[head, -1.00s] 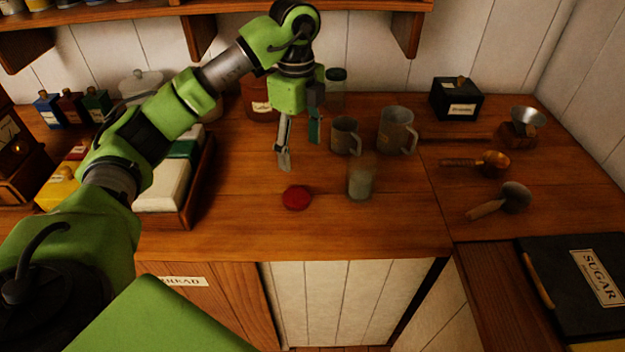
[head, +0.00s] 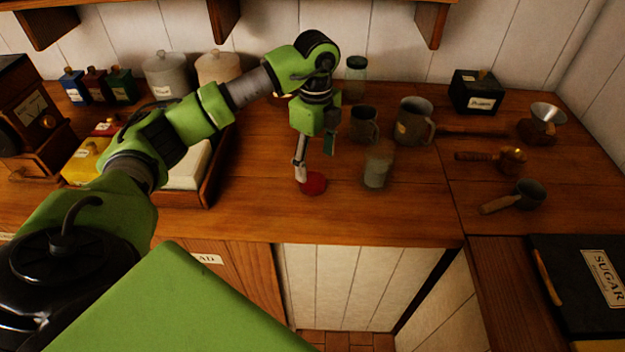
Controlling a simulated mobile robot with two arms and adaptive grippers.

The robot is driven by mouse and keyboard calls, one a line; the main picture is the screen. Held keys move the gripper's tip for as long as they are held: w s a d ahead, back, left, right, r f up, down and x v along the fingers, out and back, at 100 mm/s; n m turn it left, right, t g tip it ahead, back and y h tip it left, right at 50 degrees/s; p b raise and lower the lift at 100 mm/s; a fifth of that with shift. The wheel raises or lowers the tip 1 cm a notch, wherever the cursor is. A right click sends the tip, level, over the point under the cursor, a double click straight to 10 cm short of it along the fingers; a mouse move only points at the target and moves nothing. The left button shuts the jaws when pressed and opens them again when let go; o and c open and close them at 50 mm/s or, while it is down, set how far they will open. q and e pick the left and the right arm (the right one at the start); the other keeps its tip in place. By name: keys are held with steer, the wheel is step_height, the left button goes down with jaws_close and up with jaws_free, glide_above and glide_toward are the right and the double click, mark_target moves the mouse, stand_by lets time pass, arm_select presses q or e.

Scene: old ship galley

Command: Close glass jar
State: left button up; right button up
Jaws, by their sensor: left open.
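The open glass jar (head: 376,172) stands upright on the wooden counter, with pale contents. The red lid (head: 314,184) lies flat on the counter to the left of the jar, apart from it. My left gripper (head: 314,166) is open and points down just above and behind the lid. Its left finger overlaps the lid's edge in the picture; I cannot tell whether it touches. Nothing is held in it. My right gripper is not in view.
Two metal mugs (head: 414,122) stand behind the jar. A closed glass jar (head: 356,78) stands by the wall. Scoops (head: 515,198) and a funnel (head: 546,116) lie at the right. A wooden tray (head: 213,180) stands left of the lid. The counter's front strip is clear.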

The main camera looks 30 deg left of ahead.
mark_target(313, 181)
arm_select(q)
steer(key=shift+w+f, duration=0.1)
steer(key=shift+f, duration=0.1)
steer(key=shift+f, duration=0.15)
steer(key=f+p, duration=0.1)
steer(key=f, duration=0.1)
steer(key=s+f+p, duration=0.1)
steer(key=f, duration=0.1)
steer(key=shift+a+f, duration=0.15)
steer(key=shift+f, duration=0.05)
steer(key=shift+w+f, duration=0.1)
steer(key=shift+f, duration=0.15)
steer(key=c, duration=0.9)
